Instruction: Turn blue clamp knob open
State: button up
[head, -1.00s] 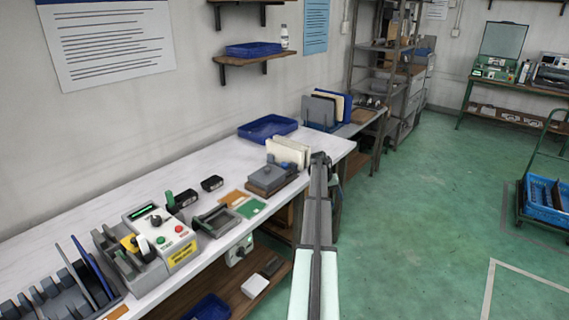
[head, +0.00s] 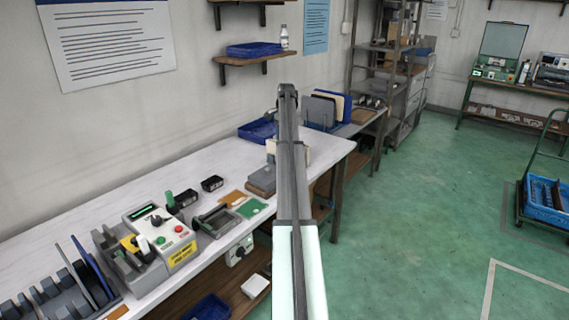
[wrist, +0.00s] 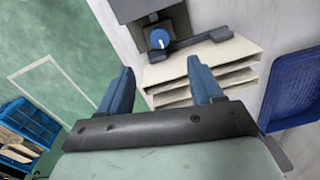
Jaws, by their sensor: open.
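The blue clamp knob (wrist: 159,39) shows in the wrist view at the upper middle, a round blue knob with a white line on its face. It sits on a grey clamp fixture (wrist: 150,12) with a dark bar (wrist: 192,46) beside it. My gripper (wrist: 160,78) is open, its two blue fingers apart and empty, and the knob lies beyond the fingertips, not touched. In the head view the grey fixture (head: 262,178) is partly behind my arm, and the knob cannot be made out there.
Cream panels (wrist: 205,75) stand close to the knob. A blue tray (wrist: 292,88) lies at the right in the wrist view and on the bench (head: 120,208) in the head view. A control box (head: 160,235) stands further left.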

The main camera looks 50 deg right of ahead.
notch_tip(320, 180, down, 13)
jog(key=shift+w+r, duration=0.15)
jog(key=shift+r, duration=0.05)
dwell(0.3)
jog(key=shift+c, duration=0.3)
jog(key=c, duration=1)
